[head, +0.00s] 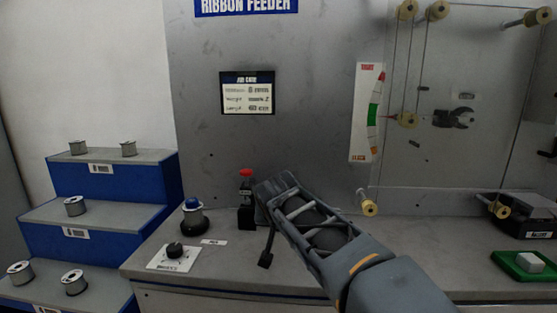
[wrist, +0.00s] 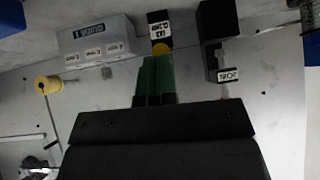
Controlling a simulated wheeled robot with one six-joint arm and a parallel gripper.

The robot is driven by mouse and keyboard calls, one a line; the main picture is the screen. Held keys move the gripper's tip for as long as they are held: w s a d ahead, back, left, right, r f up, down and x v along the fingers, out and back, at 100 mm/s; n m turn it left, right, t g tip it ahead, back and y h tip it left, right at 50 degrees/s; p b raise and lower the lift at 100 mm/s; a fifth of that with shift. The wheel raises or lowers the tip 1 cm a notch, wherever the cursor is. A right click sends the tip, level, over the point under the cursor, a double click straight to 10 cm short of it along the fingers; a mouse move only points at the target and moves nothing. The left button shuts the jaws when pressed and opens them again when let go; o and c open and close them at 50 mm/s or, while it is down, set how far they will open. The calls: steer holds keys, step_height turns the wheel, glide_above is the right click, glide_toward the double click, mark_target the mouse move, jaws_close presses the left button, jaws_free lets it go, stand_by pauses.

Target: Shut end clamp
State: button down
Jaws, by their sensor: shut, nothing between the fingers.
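In the wrist view my gripper (wrist: 154,62) has its green fingertips together, with nothing visible between them. A small black fitting with a white label (wrist: 160,31), which seems to read end clamp, is just beyond the tips. A yellow rounded part (wrist: 161,48) shows below the label, very close to the fingertips. I cannot tell whether they touch, or whether the clamp is open or shut. In the head view my arm reaches over the bench toward the grey panel, and the fingertips cannot be made out.
In the wrist view a grey labelled box (wrist: 96,40) is left of the fingers, a black block (wrist: 217,25) right, and a yellow roller (wrist: 48,85) farther left. In the head view a red-topped black device (head: 246,202) and a blue-topped knob (head: 194,214) stand left of my arm.

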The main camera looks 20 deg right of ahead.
steer(key=shift+r, duration=0.1)
stand_by(0.3)
steer(key=w+d+r+p+v, duration=0.1)
steer(key=p+v, duration=0.3)
steer(key=v, duration=0.8)
steer(key=shift+s+r, duration=0.25)
steer(key=shift+r, duration=0.15)
steer(key=shift+a, duration=0.1)
